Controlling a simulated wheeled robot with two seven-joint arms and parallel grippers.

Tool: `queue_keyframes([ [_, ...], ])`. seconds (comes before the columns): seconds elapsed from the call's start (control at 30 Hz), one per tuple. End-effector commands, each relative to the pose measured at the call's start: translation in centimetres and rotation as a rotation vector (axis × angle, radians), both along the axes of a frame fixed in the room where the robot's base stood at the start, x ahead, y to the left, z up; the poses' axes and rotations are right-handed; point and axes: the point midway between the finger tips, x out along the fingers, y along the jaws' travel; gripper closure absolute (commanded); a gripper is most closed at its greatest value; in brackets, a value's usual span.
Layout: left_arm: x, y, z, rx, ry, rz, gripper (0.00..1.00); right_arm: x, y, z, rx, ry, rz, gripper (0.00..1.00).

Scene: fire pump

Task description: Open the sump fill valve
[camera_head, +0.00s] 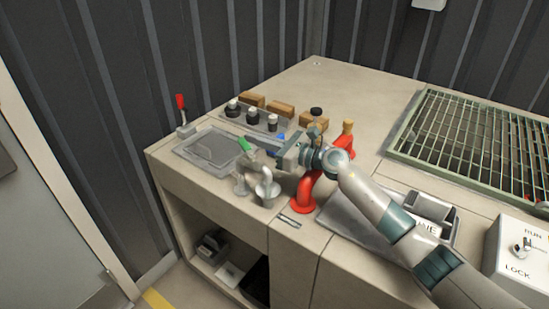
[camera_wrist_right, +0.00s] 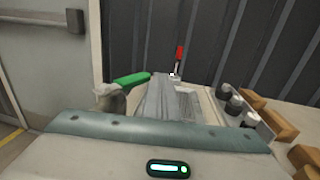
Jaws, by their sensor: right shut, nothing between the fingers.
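The valve with a green lever handle (camera_head: 244,145) is on the counter beside the recessed grey basin (camera_head: 208,148). I take it to be the sump fill valve. A metal spout (camera_head: 266,175) curves down below it over a small cup. In the right wrist view the green handle (camera_wrist_right: 132,80) sticks out to the right from its metal body (camera_wrist_right: 108,97). My right gripper (camera_head: 280,152) is shut and empty, just right of the green handle. Whether it touches the handle cannot be told. My left gripper is not in view.
A red lever (camera_head: 181,101) stands at the back left. Several black-capped bottles (camera_head: 252,115) and wooden blocks (camera_head: 281,108) are behind the gripper. A red pipe (camera_head: 304,196) rises below my right arm. A green-framed grate (camera_head: 395,149) is right; a lock box (camera_head: 512,262) is lower right.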

Motion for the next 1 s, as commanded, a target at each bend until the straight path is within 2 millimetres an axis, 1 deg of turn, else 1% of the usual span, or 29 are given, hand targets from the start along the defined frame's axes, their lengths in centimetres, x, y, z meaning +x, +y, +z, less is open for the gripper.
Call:
queue_keyframes([
  [0.23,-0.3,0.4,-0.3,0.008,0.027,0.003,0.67,0.2,-0.3,0.0,-0.001,-0.001,0.008,1.0],
  [0.67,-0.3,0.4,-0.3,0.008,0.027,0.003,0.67,0.2,-0.3,0.2,-0.001,-0.001,0.008,1.0],
  [0.77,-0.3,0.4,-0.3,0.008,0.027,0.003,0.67,0.2,-0.3,0.5,-0.001,-0.002,0.008,1.0],
  [0.87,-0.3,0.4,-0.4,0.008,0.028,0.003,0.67,0.3,-0.3,1.3,-0.002,-0.003,0.007,1.0],
  [1.0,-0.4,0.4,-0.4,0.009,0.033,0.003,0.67,0.3,-0.2,3.2,-0.002,-0.005,0.009,1.0],
])
